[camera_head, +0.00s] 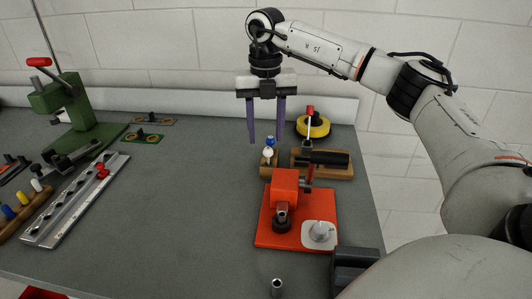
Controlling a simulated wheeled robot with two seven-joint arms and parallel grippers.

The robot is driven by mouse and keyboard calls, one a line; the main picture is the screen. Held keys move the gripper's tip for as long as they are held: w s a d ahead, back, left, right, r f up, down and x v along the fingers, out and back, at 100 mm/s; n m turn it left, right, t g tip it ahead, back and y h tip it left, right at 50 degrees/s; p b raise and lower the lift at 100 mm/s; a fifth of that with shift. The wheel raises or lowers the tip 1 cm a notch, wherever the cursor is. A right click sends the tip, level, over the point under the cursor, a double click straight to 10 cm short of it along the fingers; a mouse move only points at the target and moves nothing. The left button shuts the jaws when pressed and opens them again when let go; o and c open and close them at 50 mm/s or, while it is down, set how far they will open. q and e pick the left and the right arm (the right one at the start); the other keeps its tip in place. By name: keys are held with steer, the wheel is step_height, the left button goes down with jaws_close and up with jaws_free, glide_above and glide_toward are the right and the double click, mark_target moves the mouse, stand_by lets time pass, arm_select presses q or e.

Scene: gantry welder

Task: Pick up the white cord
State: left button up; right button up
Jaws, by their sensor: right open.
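My right gripper (266,141) hangs from the arm that comes in from the right. Its two purple fingers point down and are apart, with nothing visible between them. A small wooden holder (267,167) stands behind the orange fixture, below the fingertips. A white-topped piece (268,153) and a blue-topped piece (271,141) stand upright in it. The white piece looks like the white cord, but it is too small to be sure. The fingertips appear above or behind it; I cannot tell the depth. My left gripper is not in view.
An orange fixture (262,235) with a round dial stands in front. A black-handled tool lies on a wooden block (343,172), with a yellow spool (316,130) behind. At left are a green press (75,112), a metal rail (70,208) and a wooden peg rack (25,211). The centre-left bench (170,210) is clear.

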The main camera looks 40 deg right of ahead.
mark_target(268, 148)
steer(key=f, duration=0.5)
steer(key=shift+s+d, duration=0.2)
steer(key=shift+s, duration=0.1)
steer(key=shift+f, duration=0.5)
jaws_close()
